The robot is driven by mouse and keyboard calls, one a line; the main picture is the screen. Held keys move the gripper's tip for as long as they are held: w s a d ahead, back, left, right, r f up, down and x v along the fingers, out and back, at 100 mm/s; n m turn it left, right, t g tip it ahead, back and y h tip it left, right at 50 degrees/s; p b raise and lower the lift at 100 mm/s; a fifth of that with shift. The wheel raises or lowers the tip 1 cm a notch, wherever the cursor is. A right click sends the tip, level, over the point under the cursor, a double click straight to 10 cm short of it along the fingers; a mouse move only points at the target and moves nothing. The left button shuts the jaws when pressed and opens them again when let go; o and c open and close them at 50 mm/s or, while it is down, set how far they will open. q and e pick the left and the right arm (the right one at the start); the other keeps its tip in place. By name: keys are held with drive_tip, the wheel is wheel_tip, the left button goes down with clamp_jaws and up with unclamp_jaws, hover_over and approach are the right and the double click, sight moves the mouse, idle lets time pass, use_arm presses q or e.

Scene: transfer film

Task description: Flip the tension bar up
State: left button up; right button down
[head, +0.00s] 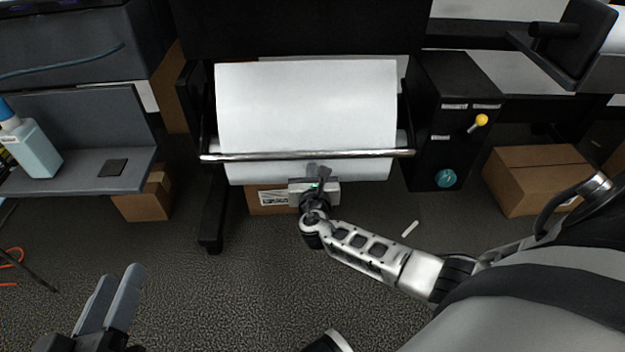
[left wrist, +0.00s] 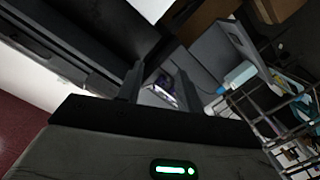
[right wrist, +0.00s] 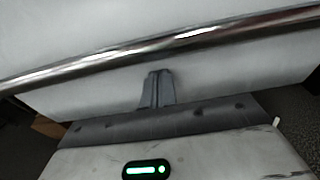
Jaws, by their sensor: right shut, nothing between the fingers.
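The tension bar (head: 260,156) is a shiny metal rod lying across the front of the white film roll (head: 305,105), low on the machine, held by side arms. My right gripper (head: 318,172) is shut and empty, just below the bar near its middle. In the right wrist view, the shut fingers (right wrist: 157,88) point at the white film, and the bar (right wrist: 170,45) passes just beyond their tips, apparently apart from them. My left gripper (head: 115,290) is open and empty at the lower left, far from the bar; its fingers also show in the left wrist view (left wrist: 158,85).
A black control box with a yellow knob (head: 481,120) and a teal knob (head: 445,178) stands right of the roll. Cardboard boxes (head: 535,180) lie on the floor. A grey shelf (head: 90,185) with a bottle (head: 32,150) is at the left. Floor before the machine is mostly clear.

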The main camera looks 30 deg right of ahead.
use_arm(q)
drive_tip(key=shift+f, duration=0.1)
use_arm(e)
drive_tip(key=shift+s+a+r, duration=0.1)
drive_tip(key=shift+r, duration=0.3)
